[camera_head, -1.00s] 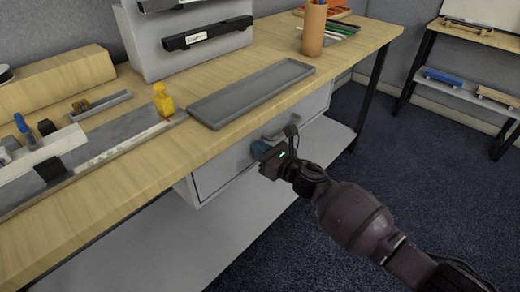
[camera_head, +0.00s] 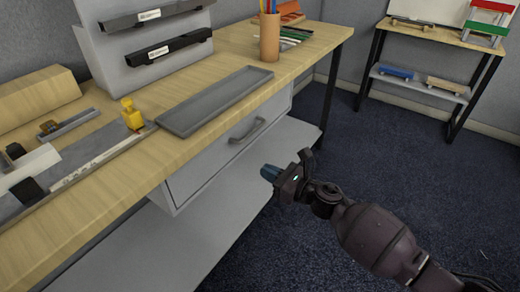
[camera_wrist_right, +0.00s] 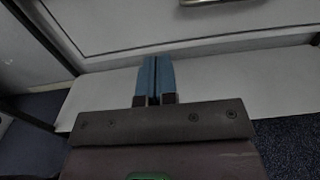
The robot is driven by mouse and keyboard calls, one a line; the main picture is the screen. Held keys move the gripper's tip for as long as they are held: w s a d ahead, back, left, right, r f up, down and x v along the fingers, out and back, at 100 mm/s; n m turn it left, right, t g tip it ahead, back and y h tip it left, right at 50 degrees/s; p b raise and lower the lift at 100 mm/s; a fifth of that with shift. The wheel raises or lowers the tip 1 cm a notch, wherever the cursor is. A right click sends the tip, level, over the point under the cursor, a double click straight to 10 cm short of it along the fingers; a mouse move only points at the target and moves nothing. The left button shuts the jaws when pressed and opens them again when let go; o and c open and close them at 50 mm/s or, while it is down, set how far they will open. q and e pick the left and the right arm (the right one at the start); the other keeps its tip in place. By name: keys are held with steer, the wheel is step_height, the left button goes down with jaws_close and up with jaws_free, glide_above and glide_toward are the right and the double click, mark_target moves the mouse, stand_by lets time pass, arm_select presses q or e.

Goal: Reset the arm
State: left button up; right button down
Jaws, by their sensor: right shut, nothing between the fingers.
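My right arm comes in from the lower right in the head view. My right gripper (camera_head: 270,173) is shut and empty, with blue fingertips, in the air in front of the drawer. In the right wrist view the two blue fingers (camera_wrist_right: 155,78) are pressed together with nothing between them. The grey drawer (camera_head: 225,150) under the tabletop looks shut, and its handle (camera_head: 247,130) is apart from the gripper. Part of a handle also shows at the top of the right wrist view (camera_wrist_right: 205,2). My left gripper is not in view.
The wooden table (camera_head: 150,165) holds a grey tray (camera_head: 215,100), a yellow figure (camera_head: 132,115) and a pen cup (camera_head: 269,38). A lower shelf (camera_head: 130,245) lies under the drawer. A second table (camera_head: 440,38) stands at the back right. The dark carpet (camera_head: 400,160) between is clear.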

arm_select(q)
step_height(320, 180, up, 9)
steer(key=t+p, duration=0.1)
steer(key=p, duration=0.9)
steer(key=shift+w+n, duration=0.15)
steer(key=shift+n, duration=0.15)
arm_select(e)
steer(key=s+d+f+n+h, duration=0.1)
steer(key=s+d+n+h, duration=0.4)
steer(key=s, duration=0.8)
steer(key=s+d+f+n+h, duration=0.1)
steer(key=s+d+n+h, duration=0.4)
steer(key=s+d+n, duration=0.7)
steer(key=s+d+f+n+t+h, duration=0.1)
steer(key=s+d+n+h, duration=0.4)
steer(key=s, duration=1)
steer(key=d+n, duration=0.3)
steer(key=shift+d+f+n, duration=0.2)
steer(key=shift+f+n, duration=0.15)
steer(key=shift+n, duration=0.05)
